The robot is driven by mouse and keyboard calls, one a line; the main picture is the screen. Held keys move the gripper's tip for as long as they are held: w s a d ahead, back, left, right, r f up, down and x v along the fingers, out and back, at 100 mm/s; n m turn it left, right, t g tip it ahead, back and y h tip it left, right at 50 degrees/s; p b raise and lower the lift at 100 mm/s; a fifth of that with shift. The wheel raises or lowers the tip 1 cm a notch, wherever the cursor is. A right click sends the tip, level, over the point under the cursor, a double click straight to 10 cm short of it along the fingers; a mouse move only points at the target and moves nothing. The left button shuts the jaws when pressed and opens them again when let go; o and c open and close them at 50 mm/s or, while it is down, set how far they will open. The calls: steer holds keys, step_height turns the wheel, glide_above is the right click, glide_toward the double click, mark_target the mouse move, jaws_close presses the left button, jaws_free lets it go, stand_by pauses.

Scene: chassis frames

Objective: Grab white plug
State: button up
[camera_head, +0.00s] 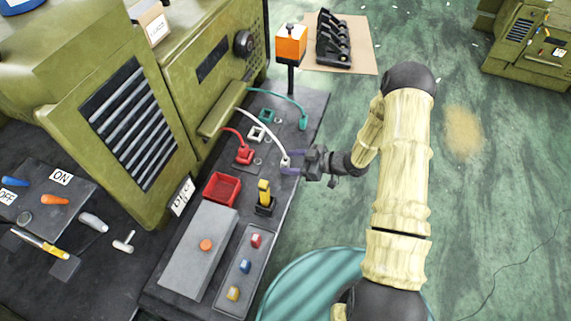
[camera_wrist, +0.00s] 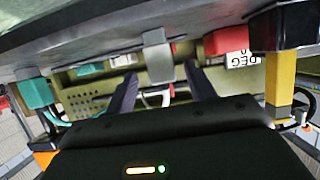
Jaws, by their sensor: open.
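The white plug (camera_head: 285,162) is on the dark bench at the end of a white cable that runs to the green machine. My gripper (camera_head: 289,162) is at the bench's right side with its two purple-grey fingers spread, one on each side of the plug. In the wrist view the pale grey-white plug (camera_wrist: 158,60) shows between and beyond the fingertips of my gripper (camera_wrist: 160,75), with gaps on both sides. The fingers look apart from it. A white socket (camera_head: 256,134) lies farther back on the bench.
A red plug (camera_head: 244,155) and a teal plug (camera_head: 303,122) with cables flank the white one. A red tray (camera_head: 222,188), a yellow lever (camera_head: 264,193) and an orange box on a post (camera_head: 291,44) stand nearby. The green machine (camera_head: 135,120) borders the left side.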

mark_target(282, 161)
steer(key=x, duration=0.2)
steer(key=p+x, duration=0.1)
steer(key=x, duration=0.1)
steer(key=shift+a+r, duration=0.2)
steer(key=shift+r, duration=0.05)
steer(key=c, duration=1.1)
